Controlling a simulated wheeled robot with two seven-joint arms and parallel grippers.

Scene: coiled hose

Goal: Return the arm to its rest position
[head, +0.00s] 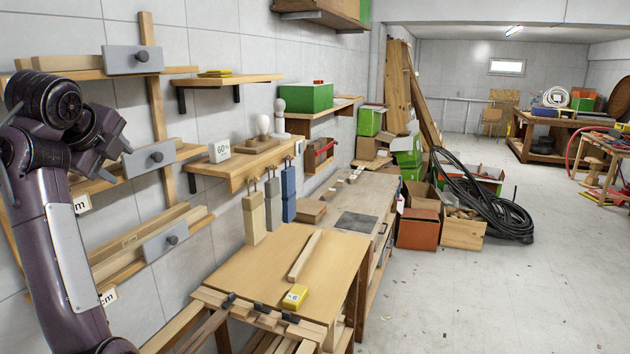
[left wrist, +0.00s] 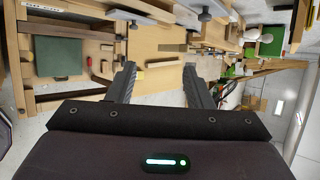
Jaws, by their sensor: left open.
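My left arm stands raised at the left of the head view, bent at the top, with the wrist near the wall shelves. In the left wrist view my left gripper (left wrist: 160,82) is open, with its two dark fingers wide apart and nothing between them. The black coiled hose (head: 482,205) lies on the floor at the far right of the bench, leaning over boxes. My right gripper is in neither view.
Wall shelves (head: 243,167) are close to my left arm. Boxes (head: 418,229) stand beyond the bench. The floor (head: 500,290) at right is mostly clear.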

